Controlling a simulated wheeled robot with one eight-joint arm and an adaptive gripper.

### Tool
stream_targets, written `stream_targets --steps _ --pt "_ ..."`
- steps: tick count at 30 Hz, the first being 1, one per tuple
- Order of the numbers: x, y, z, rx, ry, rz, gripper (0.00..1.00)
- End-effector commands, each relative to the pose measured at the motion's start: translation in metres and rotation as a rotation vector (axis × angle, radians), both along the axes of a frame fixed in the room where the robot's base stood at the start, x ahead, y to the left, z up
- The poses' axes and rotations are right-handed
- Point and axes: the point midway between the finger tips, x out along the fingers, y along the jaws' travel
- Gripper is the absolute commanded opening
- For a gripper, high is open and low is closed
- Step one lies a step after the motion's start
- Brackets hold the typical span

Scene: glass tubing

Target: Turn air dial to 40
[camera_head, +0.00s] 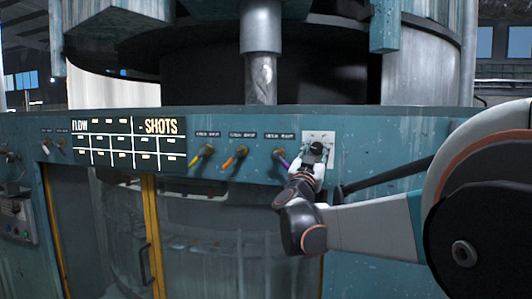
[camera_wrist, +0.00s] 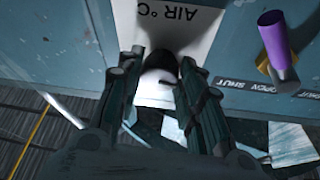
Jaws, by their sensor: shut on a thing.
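The air dial (camera_wrist: 162,72) is a dark knob on a white plate marked "AIR °C" (camera_wrist: 178,25) in the wrist view. My gripper (camera_wrist: 163,82) has its two dark fingers on either side of the dial and is shut on it. In the head view my gripper (camera_head: 316,158) is at the white plate (camera_head: 319,137) on the teal panel, right of the levers. The dial's scale and pointer are hidden by the fingers and shadow, so I cannot read its setting.
A purple lever (camera_wrist: 275,40) sticks out close beside the plate, and yellow (camera_head: 204,154) and orange (camera_head: 236,157) levers stand further left. A lit display (camera_head: 130,141) reads "FLOW" and "SHOTS". Glass doors with yellow frames (camera_head: 150,230) are below the panel.

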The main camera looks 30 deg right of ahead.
Motion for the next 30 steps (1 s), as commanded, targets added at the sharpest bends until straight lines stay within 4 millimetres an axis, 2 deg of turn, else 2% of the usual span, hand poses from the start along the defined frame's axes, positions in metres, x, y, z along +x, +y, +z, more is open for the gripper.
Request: stream_targets --steps 14,30 --pt "0.0018 0.0015 0.0002 0.095 -0.112 0.001 0.10" --pt "0.0046 0.0036 0.0036 0.417 -0.487 0.001 0.10"
